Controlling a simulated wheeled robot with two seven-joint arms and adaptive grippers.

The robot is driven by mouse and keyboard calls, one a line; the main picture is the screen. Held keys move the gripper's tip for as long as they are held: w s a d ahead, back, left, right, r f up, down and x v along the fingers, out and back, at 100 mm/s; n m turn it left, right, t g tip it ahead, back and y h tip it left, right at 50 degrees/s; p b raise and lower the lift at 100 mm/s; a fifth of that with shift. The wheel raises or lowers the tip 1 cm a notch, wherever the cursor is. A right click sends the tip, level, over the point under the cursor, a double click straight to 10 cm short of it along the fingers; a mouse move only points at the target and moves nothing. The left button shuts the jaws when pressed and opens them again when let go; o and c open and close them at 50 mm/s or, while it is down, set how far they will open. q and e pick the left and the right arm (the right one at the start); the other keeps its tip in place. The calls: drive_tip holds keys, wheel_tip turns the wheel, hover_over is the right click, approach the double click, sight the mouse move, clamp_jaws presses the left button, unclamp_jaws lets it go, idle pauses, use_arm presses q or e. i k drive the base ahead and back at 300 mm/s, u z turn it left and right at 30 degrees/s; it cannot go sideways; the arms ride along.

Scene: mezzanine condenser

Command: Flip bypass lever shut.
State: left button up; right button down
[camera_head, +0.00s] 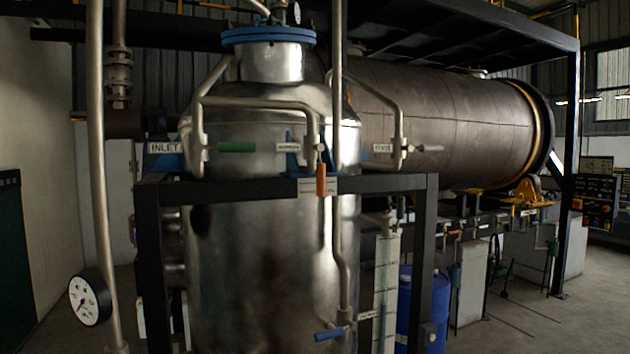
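An orange lever (321,180) hangs straight down at the front of the steel vessel (270,250), in line with the vertical pipe there. A small label (289,147) sits just up and left of it; its text is too blurred to read surely, so I cannot confirm that this is the bypass lever. A pale plate (306,186) with small print is behind the lever on the dark frame. A green lever (236,147) lies level beside the INLET label (165,147). Neither of my grippers is in view.
A dark frame (285,188) crosses the vessel's front. A grey lever (430,148) points right beside another label (383,147). A blue lever (330,333) is low on the pipe. A gauge (90,300) and upright pipe stand left; a blue drum (428,305) stands right.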

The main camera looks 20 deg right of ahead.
sight(321, 168)
drive_tip(key=z, duration=0.6)
drive_tip(key=k, duration=1.35)
drive_tip(key=z, duration=0.35)
drive_tip(key=i, duration=0.35)
drive_tip(key=u, duration=1.05)
drive_tip(key=i, duration=1.3)
drive_tip(key=z, duration=0.25)
